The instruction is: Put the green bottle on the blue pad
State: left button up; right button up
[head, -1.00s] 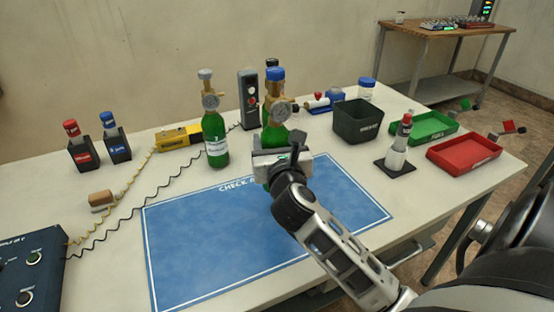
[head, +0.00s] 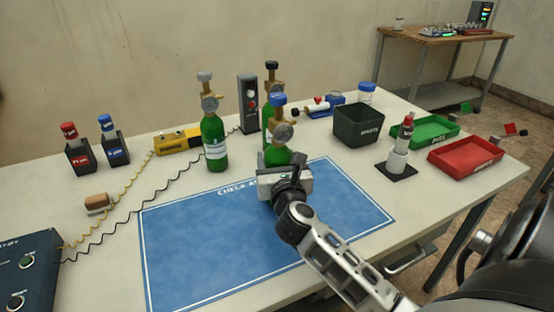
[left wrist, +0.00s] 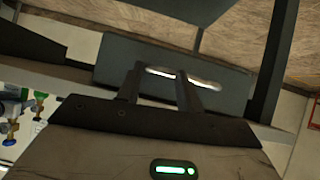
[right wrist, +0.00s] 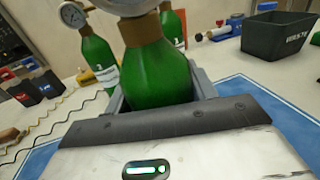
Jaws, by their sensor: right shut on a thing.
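A green bottle with a blue cap and a gauge (head: 277,153) is in my right gripper (head: 284,172), at the back edge of the blue pad (head: 215,245). The gripper hides its base, so I cannot tell whether it touches the pad. In the right wrist view the green bottle (right wrist: 155,75) stands between the fingers, which are shut on it. Two similar bottles stand behind: one with a grey cap (head: 214,143) and one with a black cap (head: 267,115).
A dark waste bin (head: 358,125), a green tray (head: 422,132) and a red tray (head: 465,157) stand to the right. Red and blue capped holders (head: 80,155), coiled cords and a control box (head: 30,270) are at left. Most of the pad is clear.

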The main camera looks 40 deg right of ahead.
jog(key=o, duration=1.5)
jog(key=shift+r, duration=0.15)
jog(key=v, duration=1.2)
jog(key=shift+b, duration=0.45)
jog(key=shift+a, duration=0.1)
